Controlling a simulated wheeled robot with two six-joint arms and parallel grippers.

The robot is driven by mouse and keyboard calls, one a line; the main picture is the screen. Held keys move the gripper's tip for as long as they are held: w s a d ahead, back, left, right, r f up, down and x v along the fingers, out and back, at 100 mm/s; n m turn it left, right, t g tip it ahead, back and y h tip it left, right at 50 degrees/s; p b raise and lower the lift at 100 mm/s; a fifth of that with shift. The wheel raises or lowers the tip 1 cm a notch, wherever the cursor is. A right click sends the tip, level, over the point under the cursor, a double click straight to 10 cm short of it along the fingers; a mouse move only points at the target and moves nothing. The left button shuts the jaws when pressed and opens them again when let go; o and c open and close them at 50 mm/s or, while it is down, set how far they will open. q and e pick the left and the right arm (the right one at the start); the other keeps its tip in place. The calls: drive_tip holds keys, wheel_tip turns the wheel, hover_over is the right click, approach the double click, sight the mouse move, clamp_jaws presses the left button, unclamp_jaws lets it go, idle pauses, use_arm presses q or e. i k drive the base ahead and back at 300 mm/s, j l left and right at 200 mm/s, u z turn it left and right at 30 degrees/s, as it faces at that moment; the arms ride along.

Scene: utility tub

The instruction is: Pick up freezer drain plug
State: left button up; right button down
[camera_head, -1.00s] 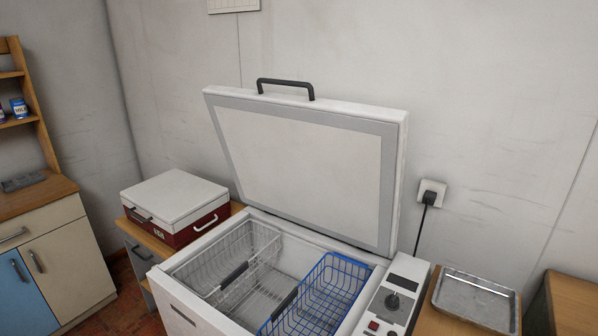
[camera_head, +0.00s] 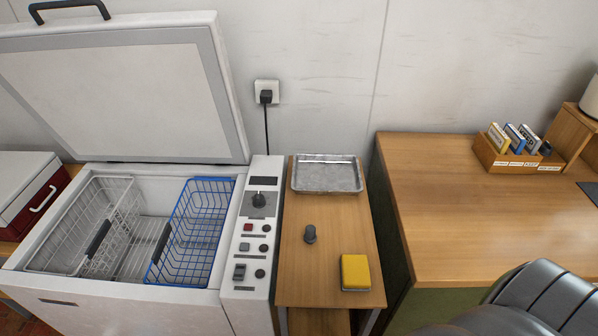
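A small dark grey plug (camera_head: 310,234), which looks like the freezer drain plug, stands on the narrow wooden side table (camera_head: 330,287) right of the freezer. It sits between a metal tray and a yellow sponge and touches neither. The chest freezer (camera_head: 110,297) stands open on the left, with a white wire basket (camera_head: 117,198) and a blue wire basket (camera_head: 215,187) inside. Neither of my grippers shows in the head view.
A metal tray (camera_head: 327,187) lies at the back of the side table, and a yellow sponge (camera_head: 355,271) at its front right. The raised lid (camera_head: 120,100) stands behind the freezer. A wooden desk (camera_head: 460,225) is at the right, with a dark chair (camera_head: 545,300) before it.

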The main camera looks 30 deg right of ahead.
sight(310, 237)
drive_tip(key=z, duration=1.05)
drive_tip(key=u, duration=1.25)
drive_tip(key=z, duration=1.25)
